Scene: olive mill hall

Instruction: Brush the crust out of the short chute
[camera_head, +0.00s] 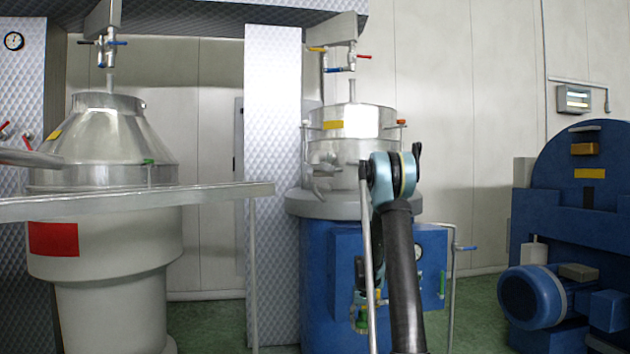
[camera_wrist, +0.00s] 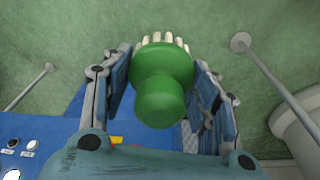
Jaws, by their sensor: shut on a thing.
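My gripper (camera_wrist: 163,82) is shut on a green brush (camera_wrist: 160,102) in the wrist view. One finger lies on each side of the brush's rounded handle, and pale bristles (camera_wrist: 165,40) show at its far end. A short metal spout (camera_head: 324,167) juts from the steel separator (camera_head: 372,150) on the blue base. I cannot tell whether this is the short chute. No crust can be made out.
A grey rail (camera_head: 140,200) crosses the left in front of a larger separator (camera_head: 110,260). A blue machine (camera_head: 570,220) with a motor (camera_head: 535,295) stands at the right. The blue base (camera_head: 325,260) has a control panel (camera_wrist: 30,150). Green floor (camera_wrist: 60,40) lies below the brush.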

